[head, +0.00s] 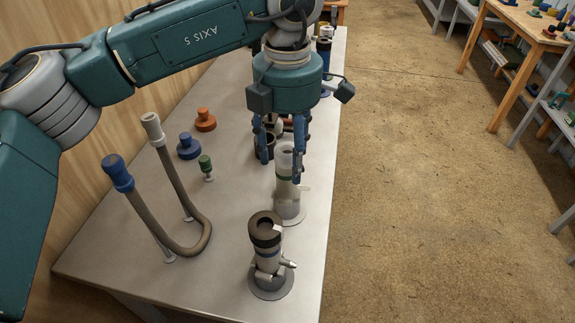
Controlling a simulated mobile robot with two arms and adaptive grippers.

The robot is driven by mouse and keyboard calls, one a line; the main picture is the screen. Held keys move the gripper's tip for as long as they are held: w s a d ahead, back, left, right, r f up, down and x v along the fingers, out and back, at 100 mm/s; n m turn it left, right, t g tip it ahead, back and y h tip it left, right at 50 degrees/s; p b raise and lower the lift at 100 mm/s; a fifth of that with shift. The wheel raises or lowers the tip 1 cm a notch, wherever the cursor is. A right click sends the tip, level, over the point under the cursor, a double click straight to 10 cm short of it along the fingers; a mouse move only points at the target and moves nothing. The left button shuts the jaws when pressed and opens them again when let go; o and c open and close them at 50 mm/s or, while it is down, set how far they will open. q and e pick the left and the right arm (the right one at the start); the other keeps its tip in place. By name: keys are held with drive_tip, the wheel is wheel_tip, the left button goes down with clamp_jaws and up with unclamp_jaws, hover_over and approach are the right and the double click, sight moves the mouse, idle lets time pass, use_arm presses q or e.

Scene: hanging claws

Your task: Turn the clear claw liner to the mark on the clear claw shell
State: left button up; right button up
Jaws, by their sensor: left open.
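The clear claw shell (287,205) stands upright on a round base near the right edge of the bench. It is a pale, translucent cylinder with a short side spout. The clear claw liner (287,150) shows as a pale ring at its top. A dark green band lies just below it. My left gripper (282,162) points down from above, open. One finger is left of the liner and the other is in front of its right side. I cannot tell whether they touch it. The mark on the shell is too small to make out. My right gripper is not in view.
A dark-topped claw (265,235) stands in front. A bent hose (190,248) with blue and white ends stands at the left. Blue (189,148), orange (205,121) and green (206,165) knob-like pieces sit behind it. More claws stand farther back.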

use_arm(q)
drive_tip(key=shift+r, duration=0.1)
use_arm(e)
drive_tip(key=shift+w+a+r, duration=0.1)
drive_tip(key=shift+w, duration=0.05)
use_arm(q)
drive_tip(key=shift+r+p, duration=0.4)
drive_tip(key=shift+r, duration=0.05)
drive_tip(key=shift+r+p, duration=0.5)
drive_tip(key=shift+r, duration=0.3)
drive_tip(key=shift+r+p, duration=0.45)
drive_tip(key=shift+r, duration=0.2)
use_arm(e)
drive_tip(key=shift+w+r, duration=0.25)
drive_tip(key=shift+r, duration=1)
use_arm(q)
drive_tip(key=shift+r, duration=0.1)
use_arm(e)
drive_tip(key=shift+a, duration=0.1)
